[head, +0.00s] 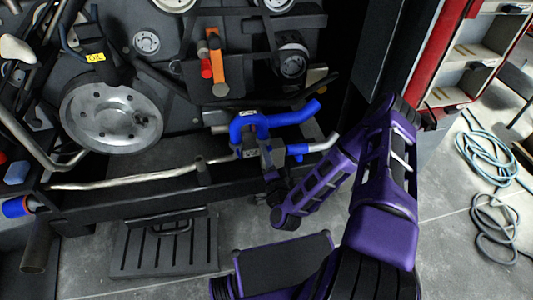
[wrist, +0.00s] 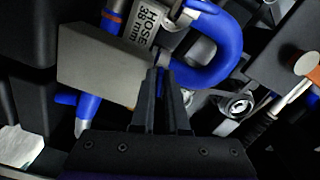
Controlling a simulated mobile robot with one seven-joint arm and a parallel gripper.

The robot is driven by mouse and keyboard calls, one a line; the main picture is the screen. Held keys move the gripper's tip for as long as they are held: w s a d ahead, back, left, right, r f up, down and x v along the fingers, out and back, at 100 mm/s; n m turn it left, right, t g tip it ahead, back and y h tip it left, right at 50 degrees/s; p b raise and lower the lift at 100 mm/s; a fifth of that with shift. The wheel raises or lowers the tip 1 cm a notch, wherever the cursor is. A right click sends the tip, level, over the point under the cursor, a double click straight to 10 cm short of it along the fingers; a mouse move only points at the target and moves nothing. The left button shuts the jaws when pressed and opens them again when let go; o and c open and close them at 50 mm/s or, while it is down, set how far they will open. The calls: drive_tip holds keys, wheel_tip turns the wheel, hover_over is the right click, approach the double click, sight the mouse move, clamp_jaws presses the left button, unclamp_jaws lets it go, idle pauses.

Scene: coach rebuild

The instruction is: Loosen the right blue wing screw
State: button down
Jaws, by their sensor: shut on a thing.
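My gripper (wrist: 163,75) is shut, its fingertips pinched on a small part beside the curved blue hose (wrist: 225,50). That part is mostly hidden by the fingers; by its place it looks like the right blue wing screw, but its wings do not show clearly. A white label reading HOSE 38 mm (wrist: 150,28) lies just beyond the fingertips. In the head view my gripper (head: 264,158) is below the blue hose (head: 285,116), in front of the engine. I cannot make out a left wing screw.
A grey block (wrist: 100,65) lies close left of the fingers. A blue hose end on a metal pipe (head: 298,149) is right of my gripper. A large metal pulley (head: 112,118) and a long bar (head: 130,178) are at left. Open floor (head: 450,240) lies at right.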

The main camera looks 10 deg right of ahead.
drive_tip(key=n+b, duration=0.1)
drive_tip(key=n, duration=1.1)
drive_tip(key=shift+d+f+b, duration=0.15)
drive_tip(key=shift+b, duration=0.25)
drive_tip(key=shift+n, duration=0.3)
drive_tip(key=c, duration=1)
unclamp_jaws()
drive_tip(key=shift+o, duration=0.2)
drive_tip(key=shift+s, duration=0.1)
